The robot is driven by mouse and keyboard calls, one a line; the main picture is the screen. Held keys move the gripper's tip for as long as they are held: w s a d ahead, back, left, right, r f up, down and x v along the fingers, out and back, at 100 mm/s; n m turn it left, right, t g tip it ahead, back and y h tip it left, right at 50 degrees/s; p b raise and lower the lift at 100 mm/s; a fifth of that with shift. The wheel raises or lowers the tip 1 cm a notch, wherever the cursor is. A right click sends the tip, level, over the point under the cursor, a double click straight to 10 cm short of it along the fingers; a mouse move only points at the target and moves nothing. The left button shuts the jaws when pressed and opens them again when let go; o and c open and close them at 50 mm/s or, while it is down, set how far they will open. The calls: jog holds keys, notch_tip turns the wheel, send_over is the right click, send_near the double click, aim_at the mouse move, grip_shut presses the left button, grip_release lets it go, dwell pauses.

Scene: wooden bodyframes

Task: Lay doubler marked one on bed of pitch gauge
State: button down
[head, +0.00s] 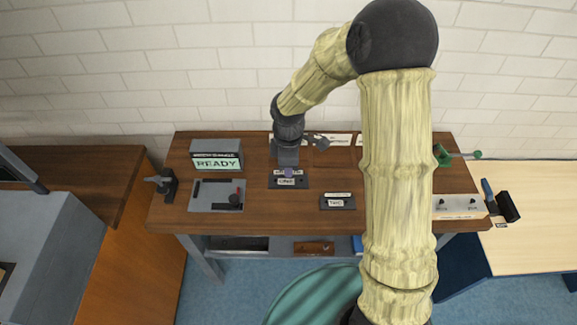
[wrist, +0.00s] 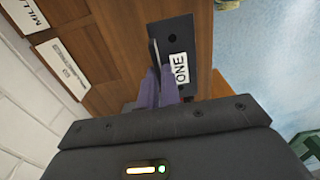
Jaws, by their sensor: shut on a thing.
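The doubler marked ONE is a dark flat plate with a white label (head: 286,182), seen on the brown bench top in the head view. The wrist view shows the dark plate (wrist: 172,38) with its ONE label and a thin upright tab. My gripper (head: 288,172) is above it, and its purple fingers (wrist: 156,88) are shut on the doubler at that tab. I cannot tell whether the plate is touching the bench. The pitch gauge seems to be the grey bed (head: 205,196) with black rails and a red-topped part, left of my gripper, below a READY display (head: 216,162).
A similar plate marked TWO (head: 337,202) lies to the right. A black clamp-like part (head: 165,184) is at the bench's left edge. Bare wood separates the gauge from doubler ONE.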

jog(key=shift+r+p, duration=1.85)
jog(key=shift+r, duration=0.4)
jog(key=shift+d+f, duration=0.1)
